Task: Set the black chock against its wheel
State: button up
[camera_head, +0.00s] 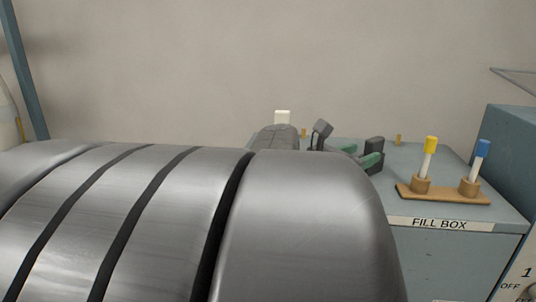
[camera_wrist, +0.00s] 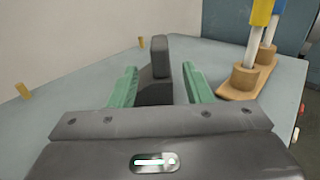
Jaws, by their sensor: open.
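The black chock (camera_head: 375,144) is a dark block standing on the grey-blue top of the fill box. In the wrist view the chock (camera_wrist: 161,56) has a tall upright part and a lower part nearer to me. My gripper (camera_head: 361,155) is low over the box top with its green fingers apart. In the wrist view my gripper (camera_wrist: 161,86) has one finger on each side of the chock, with a gap showing at the right; contact on the left is unclear. The fingers partly hide the chock's lower part. I cannot make out a wheel in either view.
A wooden stand (camera_head: 440,195) right of the chock holds a yellow-capped post (camera_head: 430,146) and a blue-capped post (camera_head: 481,152). Small brass pegs (camera_wrist: 22,91) stand on the box top (camera_wrist: 70,105). A blue-grey cabinet (camera_head: 513,150) is at the right. The wall is behind.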

aim_at(379, 145)
jog(key=shift+r+p+x, duration=0.2)
jog(key=shift+p+x, duration=0.55)
jog(key=shift+x, duration=2.95)
jog(key=shift+s, duration=0.1)
grip_shut()
